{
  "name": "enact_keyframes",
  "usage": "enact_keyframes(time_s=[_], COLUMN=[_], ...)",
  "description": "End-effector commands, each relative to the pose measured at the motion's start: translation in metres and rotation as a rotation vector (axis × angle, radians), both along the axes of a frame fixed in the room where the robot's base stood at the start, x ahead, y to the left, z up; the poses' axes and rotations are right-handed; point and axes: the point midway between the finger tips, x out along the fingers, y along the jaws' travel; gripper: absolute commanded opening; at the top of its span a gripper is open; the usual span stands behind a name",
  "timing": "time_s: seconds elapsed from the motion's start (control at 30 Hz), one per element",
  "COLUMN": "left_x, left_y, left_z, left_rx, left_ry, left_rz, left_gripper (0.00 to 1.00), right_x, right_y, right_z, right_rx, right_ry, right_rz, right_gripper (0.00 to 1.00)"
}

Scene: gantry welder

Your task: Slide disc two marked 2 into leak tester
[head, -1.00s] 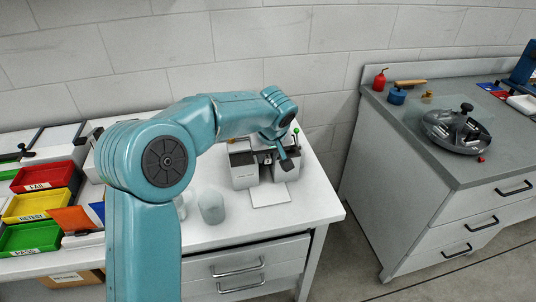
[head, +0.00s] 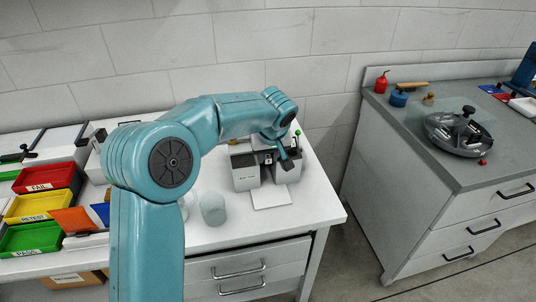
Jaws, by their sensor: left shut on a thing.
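The leak tester (head: 245,176) stands on the white bench, with two grey blocks, a gap between them and a white plate in front. My left arm reaches over from the left, and my left gripper (head: 281,150) points down at the top of the tester. It is shut on a small dark piece with a pale mark, taken as disc two (head: 268,160), at the gap between the blocks. The disc is mostly hidden, and its number and how deep it sits cannot be read. My right gripper is not in view.
Red FAIL (head: 47,178), yellow RETEST (head: 38,206) and green PASS (head: 30,238) trays stand at the left. A pale translucent cup (head: 212,208) is left of the tester. A grey-topped cabinet (head: 445,165) stands right, across a floor gap.

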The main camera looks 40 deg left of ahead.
Motion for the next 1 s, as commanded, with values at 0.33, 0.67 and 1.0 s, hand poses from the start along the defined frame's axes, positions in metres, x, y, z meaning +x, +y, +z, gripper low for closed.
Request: enact_keyframes(time_s=[0.33,0.67,1.0], left_x=[0.000,-0.006,-0.029], left_y=[0.000,-0.008,-0.035], left_z=[0.001,0.028,0.110], left_rx=[0.000,0.002,0.000], left_ry=[0.000,-0.007,-0.007], left_rz=[0.000,-0.002,-0.003], left_gripper=[0.58,0.58,0.58], right_x=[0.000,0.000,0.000], right_y=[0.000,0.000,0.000], right_z=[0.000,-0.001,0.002], right_rx=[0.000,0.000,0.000], right_ry=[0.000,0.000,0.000], right_rz=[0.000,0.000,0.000], right_gripper=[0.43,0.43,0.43])
